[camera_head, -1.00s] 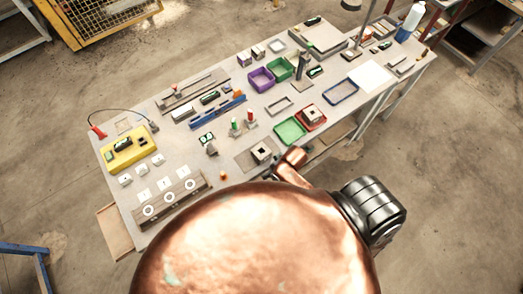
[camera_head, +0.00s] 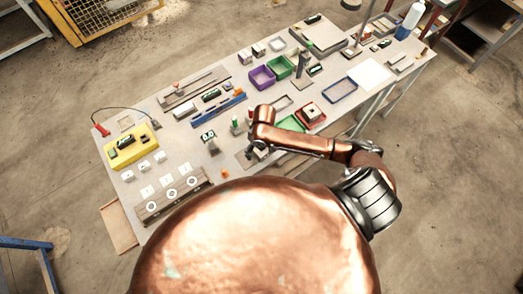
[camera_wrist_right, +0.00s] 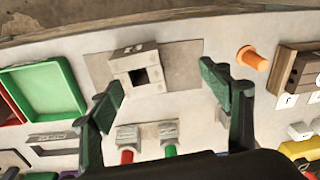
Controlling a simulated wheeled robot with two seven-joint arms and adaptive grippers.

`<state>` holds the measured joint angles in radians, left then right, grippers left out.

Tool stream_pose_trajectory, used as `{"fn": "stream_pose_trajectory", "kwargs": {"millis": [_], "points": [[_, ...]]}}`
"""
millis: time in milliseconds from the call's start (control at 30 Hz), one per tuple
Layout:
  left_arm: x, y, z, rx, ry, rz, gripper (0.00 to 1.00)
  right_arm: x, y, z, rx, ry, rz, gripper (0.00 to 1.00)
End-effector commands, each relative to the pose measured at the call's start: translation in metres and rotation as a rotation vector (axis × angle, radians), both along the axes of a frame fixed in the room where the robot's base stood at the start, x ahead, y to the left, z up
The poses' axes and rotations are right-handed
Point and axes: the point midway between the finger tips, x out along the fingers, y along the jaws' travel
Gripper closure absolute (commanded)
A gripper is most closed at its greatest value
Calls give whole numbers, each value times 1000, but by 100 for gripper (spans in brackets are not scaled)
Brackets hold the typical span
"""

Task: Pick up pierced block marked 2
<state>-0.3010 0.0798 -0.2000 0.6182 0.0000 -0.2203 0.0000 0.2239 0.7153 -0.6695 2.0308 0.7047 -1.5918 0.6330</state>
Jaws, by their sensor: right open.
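A pale pierced block (camera_wrist_right: 128,66) with a dark square hole sits on a grey-brown mat (camera_wrist_right: 190,72) in the right wrist view. A dark mark on its far side looks like a 2. My right gripper (camera_wrist_right: 162,88) is open and empty, its green-padded fingers apart and nearer the camera than the block. In the head view my right gripper (camera_head: 254,151) is over that mat (camera_head: 242,161), and my arm hides the block. Another pierced block (camera_head: 312,112) sits in a red tray (camera_head: 322,119). My left gripper is out of view.
A green tray (camera_wrist_right: 74,100) is on the left. Red- and green-ended pegs in grey holders (camera_wrist_right: 128,135) stand close below the fingers.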

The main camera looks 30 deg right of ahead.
Motion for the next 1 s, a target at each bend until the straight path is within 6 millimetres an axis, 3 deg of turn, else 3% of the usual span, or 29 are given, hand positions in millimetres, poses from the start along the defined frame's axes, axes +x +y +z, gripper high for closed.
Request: {"fn": "stream_pose_trajectory", "kwargs": {"millis": [33, 200, 567, 800, 1000], "points": [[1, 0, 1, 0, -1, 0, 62, 8, -11, 4, -31, 14, -12, 29], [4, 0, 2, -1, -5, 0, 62, 14, -28, 7, -72, 54, -51, 29], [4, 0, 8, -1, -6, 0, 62, 15, -28, -28, -75, 60, -58, 29], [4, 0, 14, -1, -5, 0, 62, 16, -26, -61, -75, 58, -56, 29], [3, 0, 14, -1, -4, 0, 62, 16, -27, -70, -76, 56, -55, 29]]}}
